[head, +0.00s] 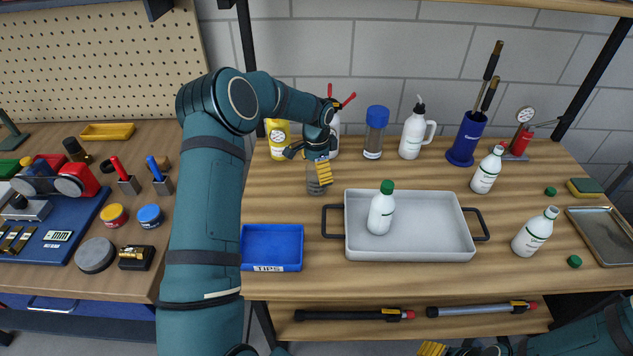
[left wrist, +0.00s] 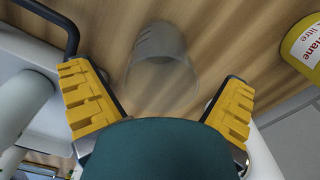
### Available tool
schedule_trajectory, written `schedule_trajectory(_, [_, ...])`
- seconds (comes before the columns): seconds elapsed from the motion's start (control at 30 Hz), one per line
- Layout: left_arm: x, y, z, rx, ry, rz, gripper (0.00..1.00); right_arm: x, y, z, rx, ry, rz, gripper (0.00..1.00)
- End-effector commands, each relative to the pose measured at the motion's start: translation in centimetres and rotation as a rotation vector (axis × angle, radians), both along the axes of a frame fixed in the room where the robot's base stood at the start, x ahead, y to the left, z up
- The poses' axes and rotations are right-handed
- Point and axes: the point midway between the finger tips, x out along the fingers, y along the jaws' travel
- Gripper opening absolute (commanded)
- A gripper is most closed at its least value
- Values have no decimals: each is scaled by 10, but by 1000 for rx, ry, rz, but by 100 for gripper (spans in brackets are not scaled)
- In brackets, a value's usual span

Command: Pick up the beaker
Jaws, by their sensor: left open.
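The beaker (head: 314,187) is a clear, greyish glass vessel on the wooden bench, left of the grey tray. In the left wrist view the beaker (left wrist: 158,55) shows ahead of and between my two yellow finger pads, with a gap on each side. My left gripper (head: 320,172) is open and empty, reaching down at the beaker from above and behind; it partly covers the beaker in the head view. In the left wrist view its fingers (left wrist: 158,92) are spread wide. My right gripper (head: 432,349) shows only partly at the bottom edge of the head view.
The grey tray (head: 440,250) holds a green-capped bottle (head: 381,210). A blue tips bin (head: 271,240) lies in front of the beaker. Behind stand a yellow container (head: 278,136), a blue-lidded jar (head: 375,134) and a white wash bottle (head: 413,135).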

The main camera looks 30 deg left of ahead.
Motion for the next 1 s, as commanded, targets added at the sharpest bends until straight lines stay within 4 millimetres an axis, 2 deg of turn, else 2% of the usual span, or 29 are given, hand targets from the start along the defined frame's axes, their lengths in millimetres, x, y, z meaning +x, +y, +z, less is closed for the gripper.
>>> schedule_trajectory(0.1, [0, 0, -14, 0, 0, 1, 100, -1, 0, -2, 0, 2, 2, 56])
schedule_trajectory(0.33, [0, 0, -15, 0, -1, 1, 100, -1, 0, -2, 0, 2, 2, 56])
schedule_trajectory(0.53, [0, 0, -15, 0, -1, 1, 31, -1, 0, -2, 0, 2, 2, 56])
schedule_trajectory(0.57, [0, 0, -15, 0, -1, 1, 28, -1, 0, -2, 0, 2, 2, 56])
schedule_trajectory(0.87, [0, 0, -14, 1, -2, 1, 28, -1, 0, -2, 0, 2, 1, 56])
schedule_trajectory(1.0, [1, 1, -5, 2, -4, 1, 28, -1, 0, 0, 0, 2, 1, 56])
